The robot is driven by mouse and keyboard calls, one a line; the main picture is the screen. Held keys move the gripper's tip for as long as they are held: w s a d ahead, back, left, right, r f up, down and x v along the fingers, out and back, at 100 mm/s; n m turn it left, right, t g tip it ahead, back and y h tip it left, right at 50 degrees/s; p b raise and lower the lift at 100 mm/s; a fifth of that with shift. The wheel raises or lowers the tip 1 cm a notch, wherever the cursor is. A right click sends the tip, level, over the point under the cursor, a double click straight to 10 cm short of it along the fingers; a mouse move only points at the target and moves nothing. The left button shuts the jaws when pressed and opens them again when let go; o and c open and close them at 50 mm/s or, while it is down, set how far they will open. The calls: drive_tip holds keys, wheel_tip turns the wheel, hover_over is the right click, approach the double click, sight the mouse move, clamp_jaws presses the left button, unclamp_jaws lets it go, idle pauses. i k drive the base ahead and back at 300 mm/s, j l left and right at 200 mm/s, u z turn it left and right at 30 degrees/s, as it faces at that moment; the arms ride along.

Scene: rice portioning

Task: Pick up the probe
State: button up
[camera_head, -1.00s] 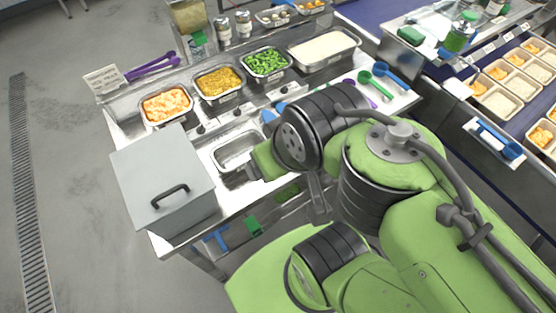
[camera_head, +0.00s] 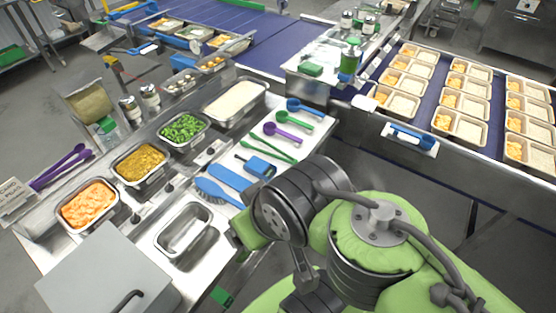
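A small blue device (camera_head: 259,168) lies on the steel counter in the head view, and a thin dark stick lies by its upper left. It looks like the probe, but it is too small to be sure. My arm reaches in from the lower right, its wrist just below and right of the device. The end of my arm, with my gripper (camera_head: 238,238), is above the counter's front edge, apart from the device and mostly hidden by its own links. The fingers cannot be made out, and I see nothing held.
A blue brush (camera_head: 217,193) and a blue flat tool (camera_head: 230,178) lie left of the device. Green tongs (camera_head: 265,148) and coloured scoops lie behind. An empty steel pan (camera_head: 184,230), food pans and a grey lidded box (camera_head: 105,272) are left. A tray conveyor is right.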

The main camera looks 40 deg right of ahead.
sight(259, 168)
drive_tip(key=z, duration=0.8)
drive_tip(key=i+u, duration=0.15)
drive_tip(key=u, duration=0.3)
drive_tip(key=i+l+u, duration=0.15)
drive_tip(key=u, duration=0.3)
drive_tip(key=i+l+u, duration=0.15)
drive_tip(key=u, duration=0.25)
